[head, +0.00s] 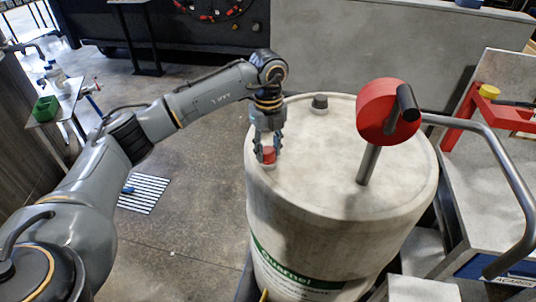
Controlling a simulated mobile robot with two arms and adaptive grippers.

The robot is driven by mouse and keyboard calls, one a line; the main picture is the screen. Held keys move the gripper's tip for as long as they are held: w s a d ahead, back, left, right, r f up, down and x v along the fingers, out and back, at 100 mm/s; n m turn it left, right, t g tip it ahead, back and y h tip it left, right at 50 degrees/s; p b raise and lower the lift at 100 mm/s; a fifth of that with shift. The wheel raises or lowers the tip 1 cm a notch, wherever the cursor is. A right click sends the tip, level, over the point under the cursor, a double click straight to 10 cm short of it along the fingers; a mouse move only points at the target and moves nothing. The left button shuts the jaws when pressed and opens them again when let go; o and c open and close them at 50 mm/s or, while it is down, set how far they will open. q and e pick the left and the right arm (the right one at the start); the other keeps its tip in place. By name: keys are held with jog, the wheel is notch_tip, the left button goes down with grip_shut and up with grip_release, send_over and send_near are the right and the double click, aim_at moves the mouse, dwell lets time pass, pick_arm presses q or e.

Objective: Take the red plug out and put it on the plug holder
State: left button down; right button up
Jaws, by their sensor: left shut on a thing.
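The red plug (268,154) is at the left edge of the top of a large pale drum (330,185). My left gripper (267,148) points down over it, with its fingers shut on the plug from both sides. A pale ring shows just under the plug. I cannot tell whether the plug is fully seated or slightly raised. A red bracket (509,117) with a yellow round cap (489,91) is on the right; I cannot tell whether it is the plug holder. My right gripper is not in view.
A red wheel (385,112) with a black handle stands on a metal rod above the drum top. A bent metal tube (495,160) runs along the right. A small grey cap (320,101) sits at the drum's back. A green bin (46,108) stands far left.

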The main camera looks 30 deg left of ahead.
pick_arm(q)
jog(key=c, duration=0.8)
grip_release()
jog(key=shift+c, duration=0.5)
jog(key=m+b, duration=0.1)
jog(key=m, duration=0.2)
jog(key=shift+m, duration=0.4)
jog(key=m, duration=0.6)
jog(key=shift+b, duration=0.4)
jog(key=m, duration=0.5)
jog(key=shift+b, duration=0.4)
jog(key=m, duration=0.3)
jog(key=shift+b, duration=0.3)
jog(key=m, duration=0.2)
jog(key=shift+m, duration=0.4)
